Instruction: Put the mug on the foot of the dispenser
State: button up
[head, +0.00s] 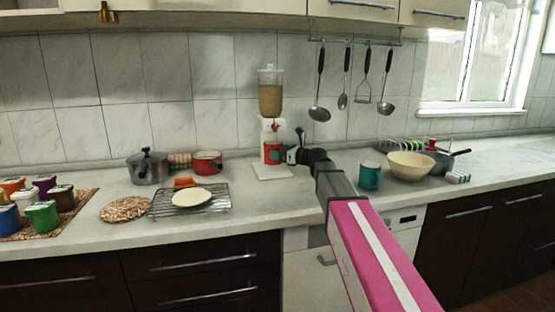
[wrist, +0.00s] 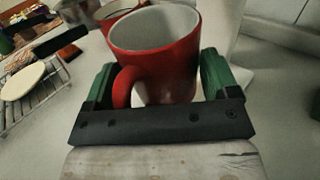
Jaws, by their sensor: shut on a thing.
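The red mug (head: 267,148) is upright under the spout of the dispenser (head: 270,92), over its pale square foot (head: 272,174). I cannot tell whether the mug's base touches the foot. In the wrist view the red mug (wrist: 165,50) stands between the green fingers of my gripper (wrist: 157,85), with its handle toward the camera. My gripper is shut on the mug and reaches in from the right in the head view. The mug's base is hidden in the wrist view.
A grey pot (head: 148,168), a red pot (head: 207,162) and a wire rack (head: 215,206) stand left of the dispenser. A teal mug (head: 370,176) and a cream bowl (head: 411,166) stand to the right. Utensils hang on the wall above.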

jog(key=w, duration=0.3)
jog(key=shift+a, duration=0.4)
jog(key=shift+f, duration=1.75)
jog(key=shift+f, duration=0.1)
jog(key=o, duration=1)
jog(key=shift+d, duration=0.1)
jog(key=v, duration=1.1)
jog(key=shift+s+d, duration=0.2)
jog(key=shift+d, duration=0.15)
